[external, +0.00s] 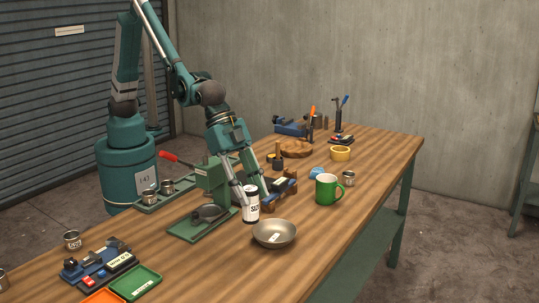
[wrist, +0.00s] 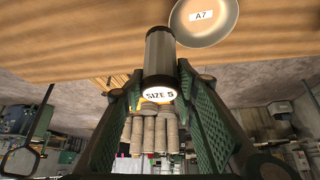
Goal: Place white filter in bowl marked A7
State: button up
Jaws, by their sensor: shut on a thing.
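The white filter (external: 251,208) is a small upright can with dark lettering, near the middle of the table in the external view. In the wrist view the filter (wrist: 160,55) looks grey, with a white end face reading "SIZE 5". My gripper (external: 250,188) is shut on it from above, with the green fingers (wrist: 160,80) on either side. I cannot tell whether its base touches the table. The grey metal bowl (external: 274,240) is just right and in front of the filter, and its inside looks empty except for a label. In the wrist view the bowl (wrist: 190,38) shows "A7".
A green stand (external: 210,185) with a red lever is close to the left of the filter. A green mug (external: 326,189) and small metal cup (external: 348,178) stand right of it. Green and orange trays (external: 135,283) lie at the front left. Table is clear in front of the bowl.

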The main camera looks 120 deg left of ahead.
jog(key=w+a+r+b, duration=0.1)
jog(key=w+a, duration=0.2)
jog(key=a, duration=0.5)
notch_tip(320, 180, down, 6)
jog(key=b, duration=0.1)
jog(key=shift+f, duration=0.2)
dwell(0.5)
jog(key=shift+f, duration=1.85)
jog(key=shift+f+b, duration=0.1)
jog(key=shift+b, duration=0.2)
jog(key=o, duration=0.9)
jog(key=shift+c, duration=0.2)
jog(key=shift+o, duration=0.3)
